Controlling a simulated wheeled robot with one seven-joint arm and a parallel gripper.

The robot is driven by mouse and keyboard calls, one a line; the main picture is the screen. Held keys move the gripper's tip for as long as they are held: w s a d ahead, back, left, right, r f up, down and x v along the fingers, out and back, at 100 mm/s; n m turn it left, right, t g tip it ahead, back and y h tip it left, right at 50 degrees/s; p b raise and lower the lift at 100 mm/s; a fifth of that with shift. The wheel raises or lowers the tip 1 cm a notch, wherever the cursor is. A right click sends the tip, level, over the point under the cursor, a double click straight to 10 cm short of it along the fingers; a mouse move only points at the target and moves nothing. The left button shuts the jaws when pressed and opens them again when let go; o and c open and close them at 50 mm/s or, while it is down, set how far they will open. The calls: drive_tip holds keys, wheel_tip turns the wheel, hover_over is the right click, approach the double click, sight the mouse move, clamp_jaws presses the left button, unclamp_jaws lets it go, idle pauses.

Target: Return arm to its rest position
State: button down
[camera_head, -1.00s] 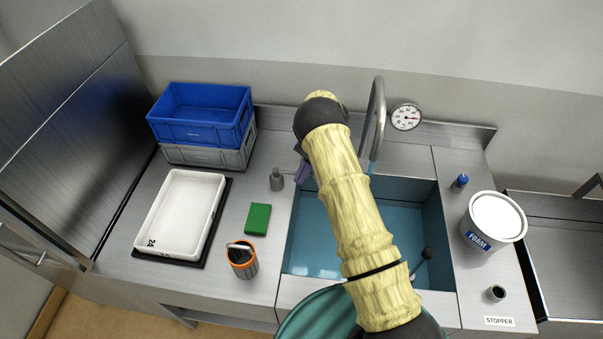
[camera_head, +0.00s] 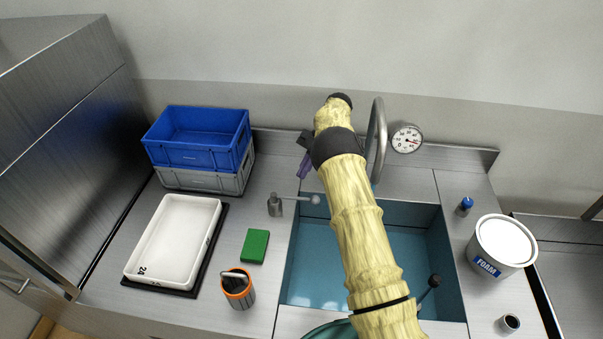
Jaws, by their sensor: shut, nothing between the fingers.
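My arm rises from the bottom of the view across the blue-lined sink (camera_head: 408,252), bent away toward the back wall. My gripper (camera_head: 305,166) shows only in part, as a small dark and purple piece left of the wrist. It is shut and empty, above the back left edge of the sink. The rest of the gripper is hidden behind the arm.
A curved tap (camera_head: 378,130) and a round dial (camera_head: 406,138) stand close right of the arm. Left are stacked blue (camera_head: 190,155) and grey crates (camera_head: 200,181), a white tray (camera_head: 150,235), green block (camera_head: 255,246) and orange-rimmed cup (camera_head: 240,294). A FOAM tub (camera_head: 488,266) stands right.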

drive_tip(key=shift+s+a, duration=0.15)
drive_tip(key=shift+a, duration=0.05)
drive_tip(key=shift+r, duration=0.1)
wheel_tip(320, 180, up, 10)
drive_tip(key=p, duration=1)
